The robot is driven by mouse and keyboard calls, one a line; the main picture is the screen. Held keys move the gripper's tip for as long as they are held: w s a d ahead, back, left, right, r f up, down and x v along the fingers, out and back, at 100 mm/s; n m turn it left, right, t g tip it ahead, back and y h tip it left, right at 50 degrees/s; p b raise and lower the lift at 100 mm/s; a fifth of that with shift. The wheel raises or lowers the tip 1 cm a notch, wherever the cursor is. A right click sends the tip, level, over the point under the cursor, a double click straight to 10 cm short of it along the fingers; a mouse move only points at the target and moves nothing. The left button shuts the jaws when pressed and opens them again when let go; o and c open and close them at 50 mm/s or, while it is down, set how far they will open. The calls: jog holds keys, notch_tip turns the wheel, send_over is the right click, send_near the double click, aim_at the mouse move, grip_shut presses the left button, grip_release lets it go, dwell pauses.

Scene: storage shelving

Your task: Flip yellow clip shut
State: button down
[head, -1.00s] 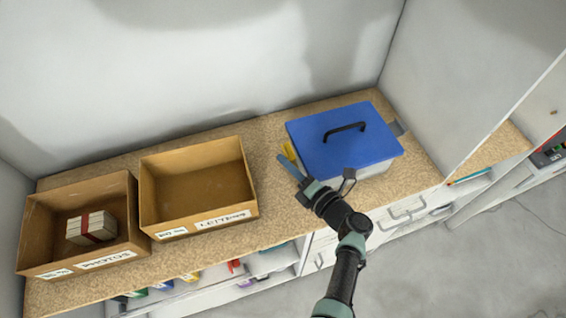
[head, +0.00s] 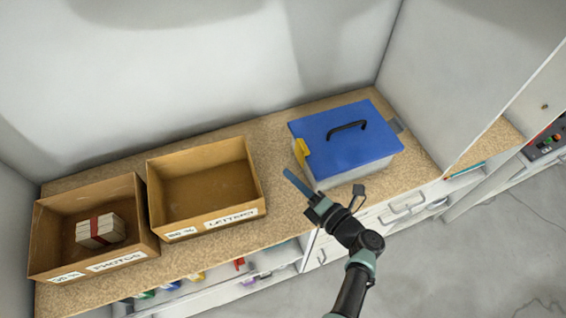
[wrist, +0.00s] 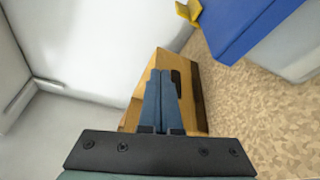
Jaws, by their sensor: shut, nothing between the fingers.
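The yellow clip (head: 301,151) is on the left side of the storage box, at the edge of its blue lid (head: 340,142). It also shows at the top of the wrist view (wrist: 188,12), where it appears to stick out from the box. The box has a clear grey body (head: 345,173) and a black handle on the lid. My gripper (head: 287,172) is shut and empty. It is left of and in front of the clip, apart from it. In the wrist view the blue fingers (wrist: 161,84) are together, pointing toward a cardboard box.
An open cardboard box (head: 205,190) labelled as letters stands left of my gripper. Another (head: 70,265), labelled photos, holds a banded bundle (head: 100,231). A grey clip (head: 396,126) sits on the lid's right side. The speckled counter (head: 268,160) is bare between the boxes.

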jog(key=v, duration=0.5)
jog(key=shift+d+f, duration=0.25)
jog(key=shift+d, duration=0.15)
jog(key=shift+w+d, duration=0.1)
